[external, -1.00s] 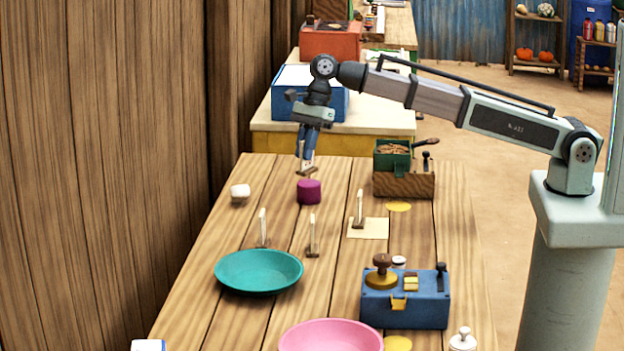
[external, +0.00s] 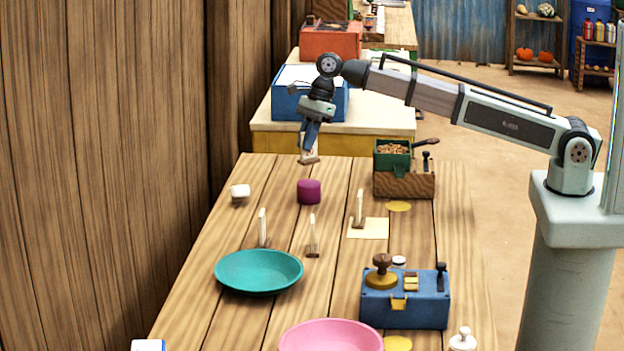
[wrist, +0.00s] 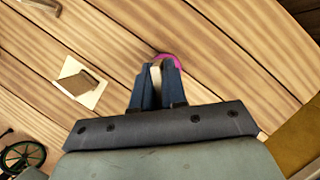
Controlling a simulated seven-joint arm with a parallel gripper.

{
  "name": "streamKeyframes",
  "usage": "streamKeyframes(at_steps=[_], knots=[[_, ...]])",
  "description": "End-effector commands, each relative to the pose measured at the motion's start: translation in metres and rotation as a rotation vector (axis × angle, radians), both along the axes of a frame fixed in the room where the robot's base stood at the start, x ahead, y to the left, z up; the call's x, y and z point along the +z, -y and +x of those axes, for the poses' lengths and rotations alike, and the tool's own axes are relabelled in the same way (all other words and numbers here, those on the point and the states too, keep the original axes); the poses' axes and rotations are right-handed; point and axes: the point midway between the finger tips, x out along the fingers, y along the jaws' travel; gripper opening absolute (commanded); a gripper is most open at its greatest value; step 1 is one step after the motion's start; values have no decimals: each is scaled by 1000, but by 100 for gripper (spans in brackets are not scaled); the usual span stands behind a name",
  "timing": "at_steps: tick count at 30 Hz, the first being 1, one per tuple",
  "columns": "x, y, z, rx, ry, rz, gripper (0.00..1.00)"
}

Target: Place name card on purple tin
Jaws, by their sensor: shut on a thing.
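My gripper (external: 309,136) is shut on a name card (external: 308,157), a small pale upright piece with a wooden foot. It holds the card in the air above the purple tin (external: 309,191), with a gap between them. The tin is a short round magenta block standing on the plank table. In the wrist view my gripper's fingers (wrist: 157,92) pinch the card (wrist: 156,74), seen edge-on. The purple tin (wrist: 171,57) shows only as a curved edge behind the fingers; the rest of it is hidden.
Similar cards stand nearer the camera: one left (external: 263,228), one in the middle (external: 312,237), one on a cream square (external: 360,208). A wooden box (external: 404,185) stands right. Teal (external: 258,272) and pink (external: 330,336) dishes lie nearer.

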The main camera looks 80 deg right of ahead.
Motion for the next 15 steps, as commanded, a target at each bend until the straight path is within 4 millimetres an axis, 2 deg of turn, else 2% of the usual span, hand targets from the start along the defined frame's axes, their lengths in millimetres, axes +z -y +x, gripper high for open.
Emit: streamKeyframes(at_steps=[1,8,15], knots=[[-8,0,-1,0,-1,1,0],[-23,0,0,0,-1,1,0],[-50,0,-1,0,-1,1,0]])
